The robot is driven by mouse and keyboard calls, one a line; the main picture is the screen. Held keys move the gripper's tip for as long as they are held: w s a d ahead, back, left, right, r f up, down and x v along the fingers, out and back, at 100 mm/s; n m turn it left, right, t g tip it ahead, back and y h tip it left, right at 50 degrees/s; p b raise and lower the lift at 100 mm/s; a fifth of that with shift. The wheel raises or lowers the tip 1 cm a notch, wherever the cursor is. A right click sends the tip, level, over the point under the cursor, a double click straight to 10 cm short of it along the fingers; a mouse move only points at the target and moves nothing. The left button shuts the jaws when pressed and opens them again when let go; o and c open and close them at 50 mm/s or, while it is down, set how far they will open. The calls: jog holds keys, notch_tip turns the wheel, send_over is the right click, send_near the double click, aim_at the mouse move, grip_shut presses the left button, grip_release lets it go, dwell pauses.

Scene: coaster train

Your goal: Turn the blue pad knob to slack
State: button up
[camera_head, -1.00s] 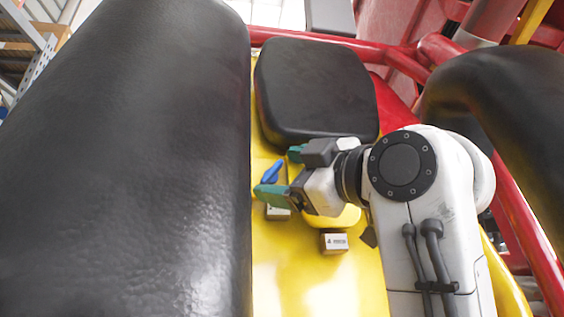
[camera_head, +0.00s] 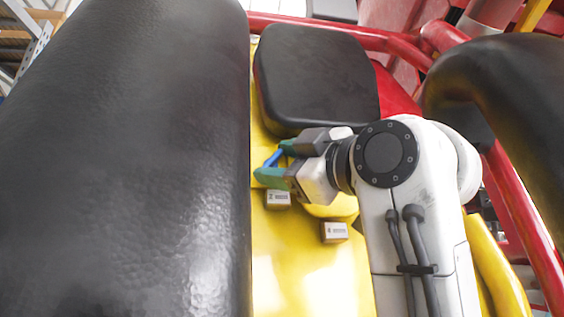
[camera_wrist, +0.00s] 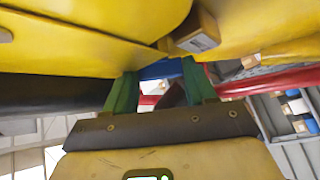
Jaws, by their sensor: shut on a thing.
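The blue pad knob (camera_head: 274,158) shows as a small blue bar at the left end of my arm, above the yellow panel. My gripper (camera_head: 277,161) has its two green fingertips on either side of the knob and is shut on it. In the wrist view the blue knob (camera_wrist: 160,69) sits between the green fingers (camera_wrist: 159,82), partly hidden by them and by the yellow edge above. Which setting the knob points to cannot be read.
A large black pad (camera_head: 125,170) fills the left side. A black headrest-like pad (camera_head: 315,78) lies behind my gripper. Two small labelled blocks (camera_head: 277,199) (camera_head: 334,232) sit on the yellow panel (camera_head: 300,280). Red tubes (camera_head: 515,205) and a black curved pad (camera_head: 510,85) stand at right.

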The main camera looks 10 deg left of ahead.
jog(key=shift+d+r+n+g, duration=0.2)
jog(key=shift+n+g, duration=0.5)
jog(key=shift+n, duration=0.4)
jog(key=shift+a+n+g, duration=0.15)
jog(key=shift+n+g, duration=0.55)
jog(key=o, duration=1)
jog(key=shift+f, duration=0.1)
jog(key=shift+o, duration=0.2)
jog(key=shift+f, duration=0.1)
